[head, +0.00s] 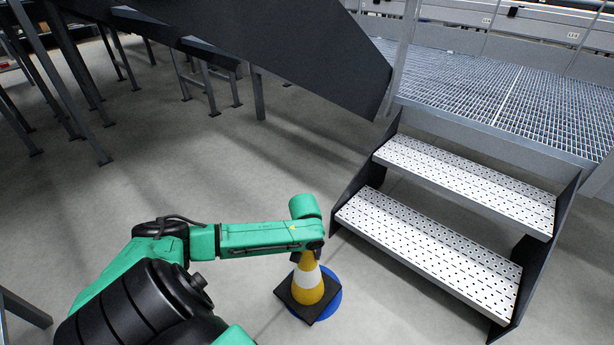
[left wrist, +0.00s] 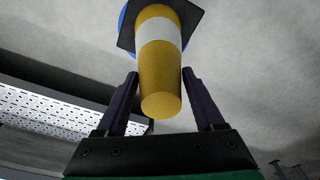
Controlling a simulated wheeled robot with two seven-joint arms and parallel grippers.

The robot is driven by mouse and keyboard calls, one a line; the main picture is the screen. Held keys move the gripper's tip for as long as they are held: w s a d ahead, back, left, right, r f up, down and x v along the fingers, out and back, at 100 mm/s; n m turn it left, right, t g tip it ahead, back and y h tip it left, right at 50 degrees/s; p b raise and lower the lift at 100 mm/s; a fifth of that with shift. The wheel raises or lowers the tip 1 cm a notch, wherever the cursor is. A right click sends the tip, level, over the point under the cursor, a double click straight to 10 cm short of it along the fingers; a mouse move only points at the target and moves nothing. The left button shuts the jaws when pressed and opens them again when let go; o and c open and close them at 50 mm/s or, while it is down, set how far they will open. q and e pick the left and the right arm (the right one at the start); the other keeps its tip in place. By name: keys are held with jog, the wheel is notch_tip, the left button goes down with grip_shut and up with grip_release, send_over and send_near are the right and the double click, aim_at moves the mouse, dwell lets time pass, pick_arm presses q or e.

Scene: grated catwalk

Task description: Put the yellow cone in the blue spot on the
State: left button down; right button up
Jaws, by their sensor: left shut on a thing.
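The yellow cone (head: 309,282) has a white band and a square black base. It stands upright over the blue spot (head: 331,301) on the grey floor, left of the steps. The base covers much of the spot, and blue shows along its right side. I cannot tell whether the base touches the floor. My left gripper (head: 309,250) is at the cone's top, mostly hidden by my arm. In the left wrist view the cone (left wrist: 160,75) lies between the two dark fingers of my left gripper (left wrist: 160,85), which is shut on it. My right gripper is not in view.
Metal steps (head: 440,238) with perforated white treads stand just right of the cone and lead up to a grated catwalk (head: 500,100). A dark slanted panel (head: 300,60) hangs above at the back. Grey posts stand at the left. The floor between is clear.

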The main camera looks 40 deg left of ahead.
pick_arm(q)
notch_tip(320, 180, down, 5)
jog(key=b, duration=0.2)
jog(key=shift+f+b, duration=0.2)
jog(key=shift+b, duration=0.15)
jog(key=shift+r, duration=0.15)
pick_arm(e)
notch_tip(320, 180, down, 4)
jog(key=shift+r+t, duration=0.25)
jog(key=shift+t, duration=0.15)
pick_arm(q)
grip_release()
jog(key=r+p, duration=0.2)
jog(key=r, duration=0.2)
jog(key=s+r+p, duration=0.1)
jog(key=r+p, duration=0.2)
jog(key=r, duration=0.1)
jog(key=r+p, duration=0.2)
jog(key=r, duration=0.2)
jog(key=shift+s+d, duration=0.15)
jog(key=shift+d, duration=0.25)
jog(key=shift+f, duration=0.1)
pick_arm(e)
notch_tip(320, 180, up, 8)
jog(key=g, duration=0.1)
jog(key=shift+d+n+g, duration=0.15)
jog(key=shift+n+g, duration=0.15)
